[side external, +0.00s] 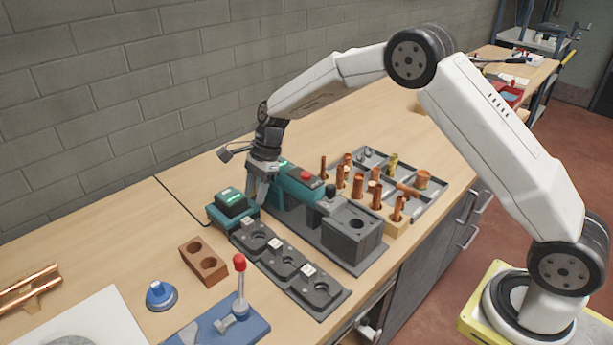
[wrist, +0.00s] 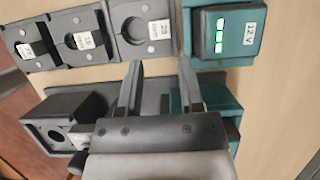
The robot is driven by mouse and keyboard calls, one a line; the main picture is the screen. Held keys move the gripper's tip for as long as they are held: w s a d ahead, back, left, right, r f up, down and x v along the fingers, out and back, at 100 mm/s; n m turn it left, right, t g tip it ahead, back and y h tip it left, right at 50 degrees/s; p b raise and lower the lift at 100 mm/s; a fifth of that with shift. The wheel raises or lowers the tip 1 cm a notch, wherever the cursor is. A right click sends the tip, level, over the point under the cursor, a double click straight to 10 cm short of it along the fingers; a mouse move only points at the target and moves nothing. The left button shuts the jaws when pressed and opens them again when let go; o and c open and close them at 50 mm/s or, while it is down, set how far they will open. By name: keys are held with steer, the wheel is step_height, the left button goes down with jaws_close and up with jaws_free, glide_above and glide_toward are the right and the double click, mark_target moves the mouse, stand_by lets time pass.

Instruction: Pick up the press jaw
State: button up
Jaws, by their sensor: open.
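Dark grey press-jaw pieces with round recesses and white number tags sit in a row in the side external view, with a near one (side external: 322,290), a middle one (side external: 287,264) and a far one (side external: 257,238). In the wrist view the row lies at the upper left, the piece tagged 28 (wrist: 132,42) closest to my fingertips. I cannot tell jaws from their holder. My gripper (side external: 261,196) is open and points down between the teal press tool (side external: 297,190) and the battery. In the wrist view its fingertips (wrist: 160,66) are apart with nothing between them.
A teal 12 V battery block (side external: 232,208) stands close to my gripper. A grey block (side external: 352,236) sits at the tool's near end. A tray of copper fittings (side external: 436,207) is behind.

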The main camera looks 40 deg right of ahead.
mark_target(248, 220)
steer(key=shift+x, duration=1.15)
steer(key=shift+x, duration=2.6)
jaws_close()
steer(key=shift+r, duration=0.1)
